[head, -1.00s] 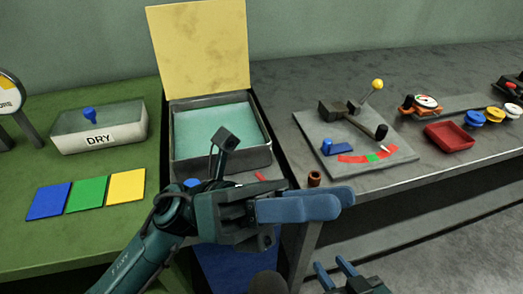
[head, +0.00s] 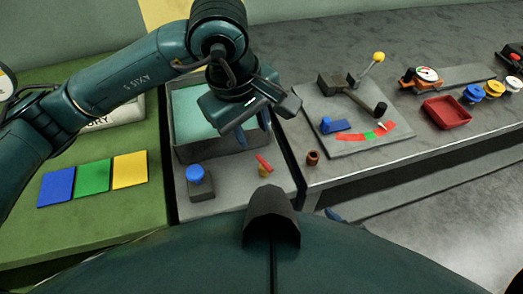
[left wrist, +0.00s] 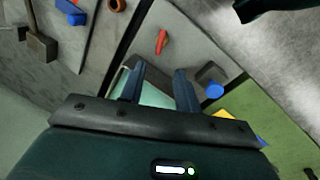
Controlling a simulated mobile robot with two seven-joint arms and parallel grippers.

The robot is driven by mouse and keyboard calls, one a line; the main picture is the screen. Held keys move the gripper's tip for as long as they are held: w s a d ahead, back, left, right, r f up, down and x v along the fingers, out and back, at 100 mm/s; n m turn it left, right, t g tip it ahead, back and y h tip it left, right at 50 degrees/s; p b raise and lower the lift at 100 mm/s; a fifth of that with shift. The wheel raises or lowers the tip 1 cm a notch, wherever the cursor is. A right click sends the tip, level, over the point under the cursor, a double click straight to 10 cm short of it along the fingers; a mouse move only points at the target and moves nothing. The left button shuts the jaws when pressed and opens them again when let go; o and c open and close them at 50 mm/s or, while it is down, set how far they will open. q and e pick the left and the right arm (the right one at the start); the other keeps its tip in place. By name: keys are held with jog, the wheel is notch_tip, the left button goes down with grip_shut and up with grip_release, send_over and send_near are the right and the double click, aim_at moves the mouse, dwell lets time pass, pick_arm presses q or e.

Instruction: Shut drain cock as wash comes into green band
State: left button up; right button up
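A small red handle on a brass fitting (head: 263,165), apparently the drain cock, is on the grey bench in front of the basin; the red handle also shows in the left wrist view (left wrist: 161,41). Pale teal wash (head: 195,112) lies in the open basin (head: 205,151). My left gripper (head: 252,127) is above the basin's front right, fingers apart and empty in the left wrist view (left wrist: 158,76).
A blue knob on a grey block (head: 196,178) stands left of the red handle. A brown cup (head: 313,158) is near the right bench's edge. Coloured cards (head: 93,178) lie left.

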aim_at(263, 161)
pick_arm(q)
jog(key=f, duration=0.3)
jog(key=w+d+f, duration=0.1)
jog(key=f, duration=0.6)
jog(key=shift+w+d+f+p, duration=0.1)
jog(key=shift+w+d+p, duration=0.05)
jog(key=shift+d+p, duration=0.2)
grip_shut()
